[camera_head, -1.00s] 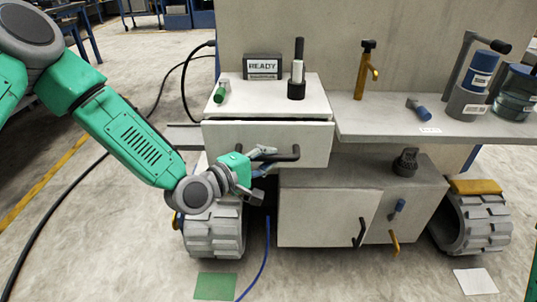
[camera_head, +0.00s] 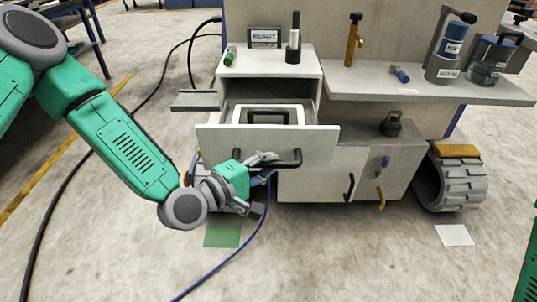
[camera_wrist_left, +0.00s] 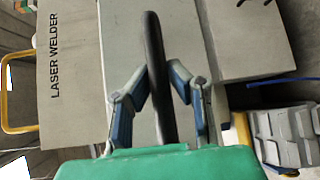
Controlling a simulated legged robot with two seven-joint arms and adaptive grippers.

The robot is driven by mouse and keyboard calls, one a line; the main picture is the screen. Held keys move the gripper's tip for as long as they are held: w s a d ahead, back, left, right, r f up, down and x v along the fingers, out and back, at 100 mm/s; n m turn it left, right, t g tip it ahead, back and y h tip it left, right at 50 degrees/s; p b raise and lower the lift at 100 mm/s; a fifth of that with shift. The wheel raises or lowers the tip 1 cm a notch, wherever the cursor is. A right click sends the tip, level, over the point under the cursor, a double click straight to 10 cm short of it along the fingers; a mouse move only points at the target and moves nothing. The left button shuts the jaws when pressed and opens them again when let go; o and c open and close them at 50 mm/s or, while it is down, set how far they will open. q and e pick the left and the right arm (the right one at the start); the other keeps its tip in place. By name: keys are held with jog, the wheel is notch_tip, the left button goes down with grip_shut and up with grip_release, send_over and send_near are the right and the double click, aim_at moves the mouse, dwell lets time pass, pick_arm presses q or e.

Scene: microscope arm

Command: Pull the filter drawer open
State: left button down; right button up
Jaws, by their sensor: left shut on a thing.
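The filter drawer (camera_head: 225,141) is a light grey drawer with a black bar handle (camera_head: 291,164). It stands pulled out of its cabinet, and its inside shows, with a white, dark-topped item (camera_head: 268,115) in it. My left gripper (camera_head: 268,161) is at the left part of the handle. In the left wrist view its two blue-grey fingers (camera_wrist_left: 158,88) are shut on the black handle (camera_wrist_left: 154,50), one on each side. My right gripper is not in view; only a bit of green shows at the lower right edge.
On the cabinet top (camera_head: 270,65) stand a READY sign (camera_head: 264,37), a green item and a black-and-white upright tool. A shelf (camera_head: 430,87) to the right holds bottles and tools. Lower doors (camera_head: 315,176) and a tracked wheel (camera_head: 462,180) are below.

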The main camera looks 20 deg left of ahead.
pick_arm(q)
jog(key=shift+s+d+f, duration=0.1)
jog(key=shift+s+f, duration=0.1)
jog(key=shift+s, duration=0.3)
jog(key=c, duration=1.5)
grip_release()
jog(key=shift+r, duration=0.1)
jog(key=v, duration=0.7)
jog(key=shift+s, duration=0.15)
